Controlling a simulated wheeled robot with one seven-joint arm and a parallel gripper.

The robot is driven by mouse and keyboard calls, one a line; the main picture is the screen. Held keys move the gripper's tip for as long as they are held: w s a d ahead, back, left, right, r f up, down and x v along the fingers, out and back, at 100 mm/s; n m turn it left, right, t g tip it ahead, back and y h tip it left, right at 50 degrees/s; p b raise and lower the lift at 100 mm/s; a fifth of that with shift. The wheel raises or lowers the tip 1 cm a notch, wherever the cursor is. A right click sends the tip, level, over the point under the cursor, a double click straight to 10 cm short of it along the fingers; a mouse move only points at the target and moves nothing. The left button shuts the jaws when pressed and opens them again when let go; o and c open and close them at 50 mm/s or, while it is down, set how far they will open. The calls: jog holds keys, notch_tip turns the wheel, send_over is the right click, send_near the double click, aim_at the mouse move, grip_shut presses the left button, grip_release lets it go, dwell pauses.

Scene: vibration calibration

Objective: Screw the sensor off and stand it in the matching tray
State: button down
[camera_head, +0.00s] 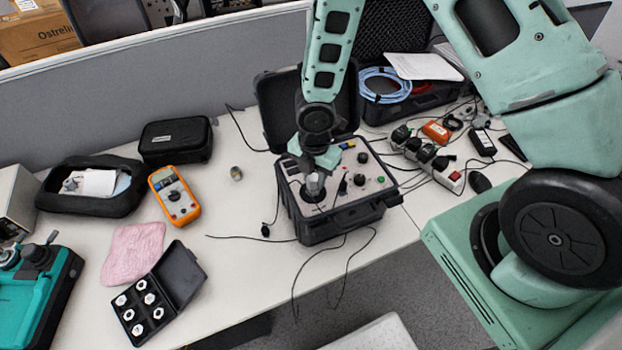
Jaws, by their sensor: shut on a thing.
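My gripper (318,168) points down over the panel of the black calibrator case (340,215). It is shut on the sensor (314,185), a small grey metal piece that stands upright over the round dark mount on the left of the panel. I cannot tell whether the sensor still touches the mount. A small open black box (173,268) at the lower left holds several white-and-metal pieces in its compartments. A black soft-rimmed tray (48,205) at the left holds papers and small items. I cannot tell which tray matches the sensor.
A small metal cylinder (236,174) stands on the table left of the case. An orange multimeter (174,196), a pink cloth (133,252) and a black pouch (176,141) lie farther left. Cables trail at the case's front. A power strip (428,155) is at right.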

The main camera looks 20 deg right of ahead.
jog(key=shift+w+a+f+n+p, duration=0.15)
jog(key=shift+n+p, duration=0.3)
jog(key=shift+n, duration=0.65)
jog(key=shift+w+a+r+n+p, duration=0.1)
jog(key=shift+a+n+p, duration=0.25)
jog(key=shift+n, duration=0.75)
jog(key=shift+d, duration=0.1)
jog(key=c, duration=1.1)
grip_release()
jog(key=shift+f, duration=0.1)
jog(key=shift+o, duration=1)
jog(key=shift+d, duration=0.1)
jog(key=shift+d+m, duration=0.15)
jog(key=shift+m, duration=0.15)
jog(key=shift+d+m+b, duration=0.1)
jog(key=shift+m+b, duration=0.4)
jog(key=shift+m, duration=1.2)
jog(key=shift+m, duration=0.3)
